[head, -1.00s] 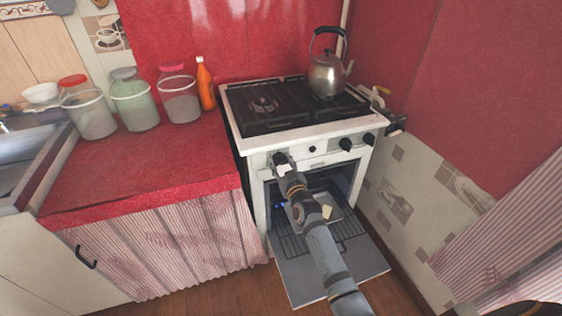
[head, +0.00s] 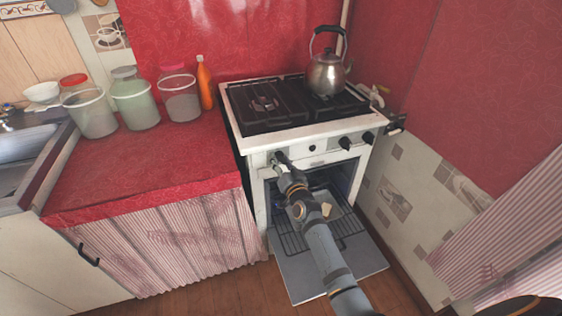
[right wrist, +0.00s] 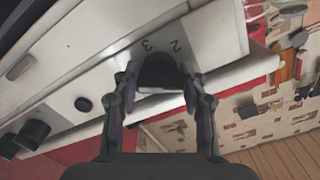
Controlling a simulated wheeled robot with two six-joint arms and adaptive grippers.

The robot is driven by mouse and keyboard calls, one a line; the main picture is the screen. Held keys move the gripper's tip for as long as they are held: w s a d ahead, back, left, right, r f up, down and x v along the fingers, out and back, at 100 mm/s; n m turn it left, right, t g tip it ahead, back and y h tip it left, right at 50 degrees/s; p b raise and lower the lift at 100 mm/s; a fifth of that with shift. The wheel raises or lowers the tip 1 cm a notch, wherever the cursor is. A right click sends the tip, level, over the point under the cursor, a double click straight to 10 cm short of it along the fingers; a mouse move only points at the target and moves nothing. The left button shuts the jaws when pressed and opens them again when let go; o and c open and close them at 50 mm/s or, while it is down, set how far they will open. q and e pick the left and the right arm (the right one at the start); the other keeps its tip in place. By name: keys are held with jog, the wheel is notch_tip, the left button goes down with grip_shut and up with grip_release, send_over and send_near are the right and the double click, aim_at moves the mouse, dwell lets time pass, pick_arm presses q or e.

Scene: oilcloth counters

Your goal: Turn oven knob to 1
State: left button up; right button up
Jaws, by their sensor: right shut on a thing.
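The white stove (head: 255,140) stands at the back centre with its oven door (head: 330,275) lowered open. My right gripper (head: 278,158) is at the left end of the stove's front panel. In the right wrist view its fingers (right wrist: 160,84) are shut on a black oven knob (right wrist: 158,68), one finger on each side. The numerals 2 and 3 show on the white panel beside this knob. The knob's pointer and the numeral 1 cannot be made out. In the head view the gripper hides most of this knob. My left gripper is not in view.
Other black knobs (head: 345,143) sit further right on the panel. A metal kettle (head: 326,74) stands on the black grates. The red counter (head: 150,170) with jars and an orange bottle (head: 205,82) is left of the stove. A tiled wall closes the right side.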

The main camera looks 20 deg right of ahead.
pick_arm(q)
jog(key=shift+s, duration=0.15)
pick_arm(e)
jog(key=shift+f, duration=0.1)
jog(key=o, duration=1.2)
jog(key=shift+c, duration=0.2)
jog(key=shift+s, duration=0.15)
jog(key=s, duration=1.1)
jog(key=shift+s+d, duration=0.2)
jog(key=shift+s, duration=0.2)
